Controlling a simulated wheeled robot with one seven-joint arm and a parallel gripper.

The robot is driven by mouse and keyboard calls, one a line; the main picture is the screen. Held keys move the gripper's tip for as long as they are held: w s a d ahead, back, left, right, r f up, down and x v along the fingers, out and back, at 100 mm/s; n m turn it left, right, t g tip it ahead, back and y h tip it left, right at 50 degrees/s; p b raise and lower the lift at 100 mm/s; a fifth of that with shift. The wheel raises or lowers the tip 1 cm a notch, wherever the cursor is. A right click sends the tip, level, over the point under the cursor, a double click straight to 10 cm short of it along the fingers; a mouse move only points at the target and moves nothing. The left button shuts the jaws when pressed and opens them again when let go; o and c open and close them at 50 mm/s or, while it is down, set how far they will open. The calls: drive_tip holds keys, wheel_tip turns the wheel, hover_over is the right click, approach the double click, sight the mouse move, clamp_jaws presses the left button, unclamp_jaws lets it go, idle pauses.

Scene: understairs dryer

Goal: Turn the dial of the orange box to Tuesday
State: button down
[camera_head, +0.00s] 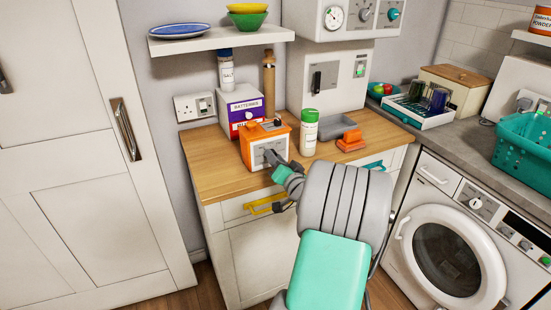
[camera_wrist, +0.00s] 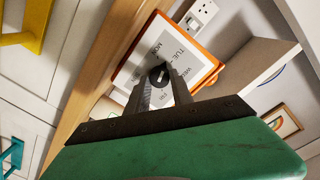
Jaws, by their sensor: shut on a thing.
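The orange box (camera_head: 264,138) stands on the wooden counter with its white dial face toward me. In the wrist view the orange rim (camera_wrist: 212,60) frames the face, where "TUE", "WED", "MON" and "FRI" can be made out, tilted in the picture. The dark round dial (camera_wrist: 158,74) sits in the middle of that face. My gripper (camera_head: 275,158) is at the front of the box. In the wrist view my gripper (camera_wrist: 162,84) has its two fingers shut on the dial. The fingers hide part of the lettering, and I cannot tell for sure which day the dial points to.
A green-capped shaker (camera_head: 309,132) and an orange block (camera_head: 351,141) stand right of the box. A purple and red battery box (camera_head: 242,112) is behind it. A yellow handle (camera_head: 263,204) juts from the drawer below. The counter's left part (camera_head: 205,165) is clear.

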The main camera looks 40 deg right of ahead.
drive_tip(key=shift+m+p, duration=0.35)
drive_tip(key=shift+m, duration=1.15)
drive_tip(key=c, duration=1.1)
unclamp_jaws()
drive_tip(key=shift+s, duration=0.1)
drive_tip(key=b+v, duration=0.1)
drive_tip(key=v, duration=0.6)
drive_tip(key=shift+s+r, duration=0.15)
drive_tip(key=shift+s, duration=0.2)
